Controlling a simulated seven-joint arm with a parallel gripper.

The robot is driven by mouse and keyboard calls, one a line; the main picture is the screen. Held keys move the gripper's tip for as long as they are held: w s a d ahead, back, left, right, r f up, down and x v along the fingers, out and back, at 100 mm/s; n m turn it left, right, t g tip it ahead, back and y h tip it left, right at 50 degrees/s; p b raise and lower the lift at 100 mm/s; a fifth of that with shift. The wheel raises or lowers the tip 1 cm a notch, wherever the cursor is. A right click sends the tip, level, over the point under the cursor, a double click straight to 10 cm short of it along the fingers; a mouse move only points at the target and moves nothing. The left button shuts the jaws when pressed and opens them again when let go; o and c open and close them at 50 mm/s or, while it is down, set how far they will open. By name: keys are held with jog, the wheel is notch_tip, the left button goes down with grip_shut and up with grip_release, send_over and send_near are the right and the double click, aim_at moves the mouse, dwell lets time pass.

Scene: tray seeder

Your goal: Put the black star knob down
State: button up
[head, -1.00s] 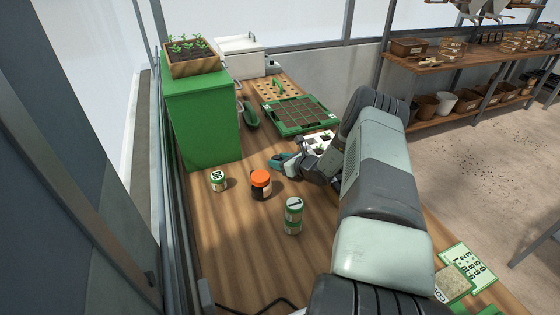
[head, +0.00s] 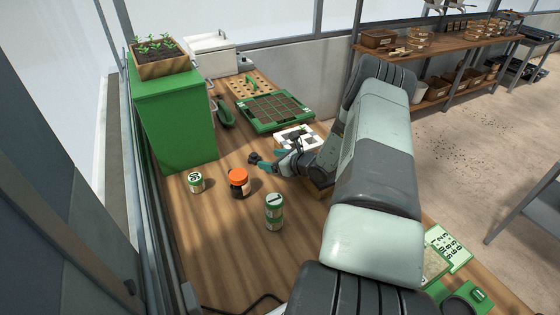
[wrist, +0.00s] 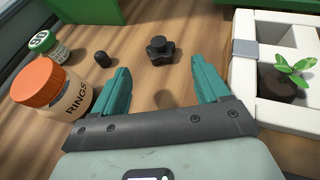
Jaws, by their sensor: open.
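The black star knob (wrist: 159,50) lies on the wooden bench (wrist: 165,95), just beyond my fingertips in the wrist view. It is a dark lobed piece with a raised round top. In the head view the knob (head: 254,158) shows as a small dark shape at the end of my gripper (head: 270,161). My gripper (wrist: 160,68) has its teal fingers spread wide, with bare wood between them and nothing held. A small black cylinder (wrist: 102,58) stands on the bench left of the knob.
An orange-lidded jar marked RINGS (wrist: 58,90) and a green-white tin (wrist: 46,44) stand left. A white frame (wrist: 272,58) with a seedling (wrist: 293,72) stands close right. Another tin (head: 275,212), a green tray (head: 276,112) and a green cabinet (head: 175,120) stand around.

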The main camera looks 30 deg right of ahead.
jog(key=v, duration=0.4)
jog(key=shift+s, duration=0.1)
dwell(0.3)
jog(key=a+r+n+g+y, duration=0.4)
jog(key=a+r+n, duration=0.6)
jog(key=r, duration=0.4)
jog(key=s+a+r+n+g+h, duration=0.1)
jog(key=s+a+r+n+g, duration=0.1)
jog(key=s+a+r+n, duration=0.3)
jog(key=s+a+r+n+g, duration=0.3)
jog(key=a+r+n, duration=0.1)
jog(key=a+r, duration=0.35)
jog(key=s+r+n+t+h, duration=0.1)
jog(key=s+r+n+h, duration=0.3)
jog(key=s, duration=0.8)
jog(key=s+r+n+t+h, duration=0.1)
jog(key=s+r+n+h, duration=0.3)
jog(key=s+r+n, duration=0.5)
jog(key=s, duration=0.3)
jog(key=shift+s, duration=0.2)
